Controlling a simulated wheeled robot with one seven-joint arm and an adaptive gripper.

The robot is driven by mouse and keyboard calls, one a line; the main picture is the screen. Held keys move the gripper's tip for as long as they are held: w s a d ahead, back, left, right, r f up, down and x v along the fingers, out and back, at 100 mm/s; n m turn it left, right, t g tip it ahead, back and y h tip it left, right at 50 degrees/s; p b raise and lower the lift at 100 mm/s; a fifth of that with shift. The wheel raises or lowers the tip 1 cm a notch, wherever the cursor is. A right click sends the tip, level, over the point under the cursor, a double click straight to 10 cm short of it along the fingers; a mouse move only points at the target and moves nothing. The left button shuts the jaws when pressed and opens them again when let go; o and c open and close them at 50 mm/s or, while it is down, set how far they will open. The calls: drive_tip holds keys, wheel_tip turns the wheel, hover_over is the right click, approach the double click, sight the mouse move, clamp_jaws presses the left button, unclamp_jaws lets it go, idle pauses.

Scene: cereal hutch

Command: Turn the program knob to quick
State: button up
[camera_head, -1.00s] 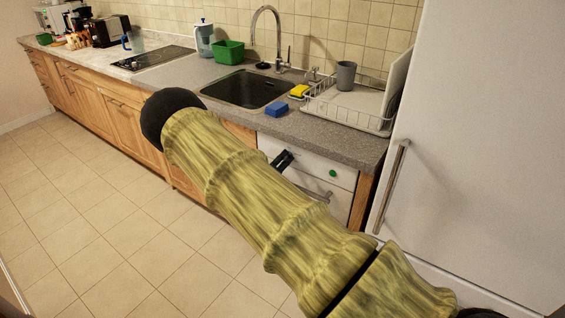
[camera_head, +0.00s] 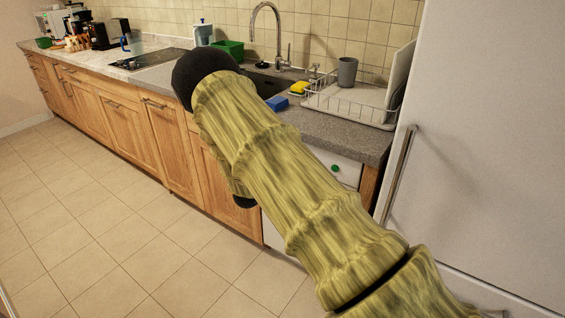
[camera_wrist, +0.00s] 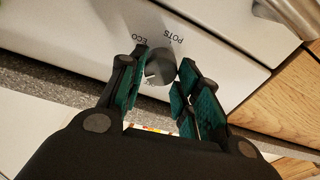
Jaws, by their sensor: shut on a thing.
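The grey round program knob (camera_wrist: 160,64) sits on the white dishwasher front panel (camera_wrist: 105,38) in the wrist view. The labels ECO and POTS are printed beside it. A third label is mostly hidden at the knob's edge near the fingers, and I cannot read it. My gripper (camera_wrist: 163,73) has its green-padded fingers on both sides of the knob and is shut on it. In the head view my arm hides the gripper and the knob; only the panel's right part with a green button (camera_head: 335,168) shows.
A metal handle (camera_wrist: 292,14) lies near the panel. The white fridge (camera_head: 480,150) stands close on the right. The tiled floor is clear.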

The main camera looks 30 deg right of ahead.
drive_tip(key=shift+m+b, duration=0.6)
drive_tip(key=shift+m, duration=0.6)
drive_tip(key=o, duration=1)
drive_tip(key=shift+o, duration=0.2)
drive_tip(key=v, duration=1.2)
drive_tip(key=shift+f, duration=0.2)
